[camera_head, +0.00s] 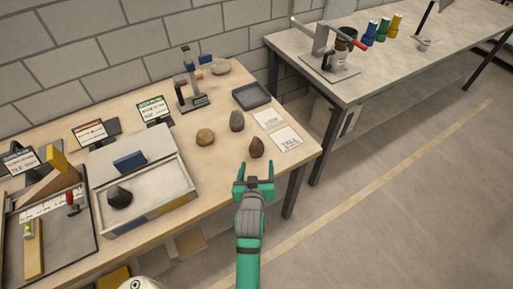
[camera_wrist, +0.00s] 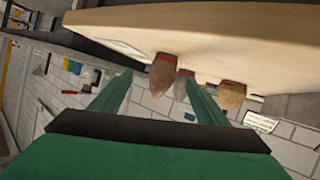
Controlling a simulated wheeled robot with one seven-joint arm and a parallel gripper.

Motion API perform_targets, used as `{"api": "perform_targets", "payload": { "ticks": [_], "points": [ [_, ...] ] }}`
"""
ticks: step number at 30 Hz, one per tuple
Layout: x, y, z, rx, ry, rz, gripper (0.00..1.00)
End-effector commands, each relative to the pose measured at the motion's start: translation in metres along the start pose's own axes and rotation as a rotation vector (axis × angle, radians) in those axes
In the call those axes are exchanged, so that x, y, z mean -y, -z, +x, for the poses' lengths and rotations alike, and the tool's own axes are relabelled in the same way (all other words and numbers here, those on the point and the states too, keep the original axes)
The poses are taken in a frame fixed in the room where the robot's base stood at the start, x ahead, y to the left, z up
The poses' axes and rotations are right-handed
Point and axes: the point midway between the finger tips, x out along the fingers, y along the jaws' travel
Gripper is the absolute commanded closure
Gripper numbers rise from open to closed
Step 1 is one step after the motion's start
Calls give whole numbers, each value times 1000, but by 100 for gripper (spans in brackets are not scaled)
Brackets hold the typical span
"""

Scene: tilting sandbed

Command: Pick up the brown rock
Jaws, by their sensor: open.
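The brown rock (camera_head: 256,148), dark reddish-brown and pointed at the top, stands on the wooden table near its front right edge. My gripper (camera_head: 254,178) is open and empty, just in front of the table edge, with its green fingers pointing toward this rock and apart from it. In the wrist view, which is upside down, the brown rock (camera_wrist: 162,74) shows between the two fingers, beyond their tips. A tan, rounder rock (camera_head: 205,137) lies to its left, and a grey rock (camera_head: 237,121) stands behind it.
White label cards (camera_head: 286,138) lie right of the brown rock, with a dark tray (camera_head: 251,95) behind. A sand tray (camera_head: 150,215) holding a black rock (camera_head: 119,197) is at left. A metal stand (camera_head: 192,95) is at the back. A second table (camera_head: 400,60) stands at right.

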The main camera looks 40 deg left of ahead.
Motion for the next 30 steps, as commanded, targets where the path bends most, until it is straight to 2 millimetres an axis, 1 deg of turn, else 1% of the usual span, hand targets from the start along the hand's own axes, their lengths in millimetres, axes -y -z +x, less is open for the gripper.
{"api": "perform_targets", "payload": {
  "ticks": [1,3,7,13,15,22,30],
  "points": [
    [5,7,4,-1,8,-5,32],
    [9,12,8,1,15,-10,32],
    [11,15,21,3,19,-13,32],
    [11,14,50,4,18,-12,32],
    [12,14,58,3,19,-12,32],
    [14,15,72,2,23,-14,32],
    [9,16,108,2,18,-11,32]
  ]
}}
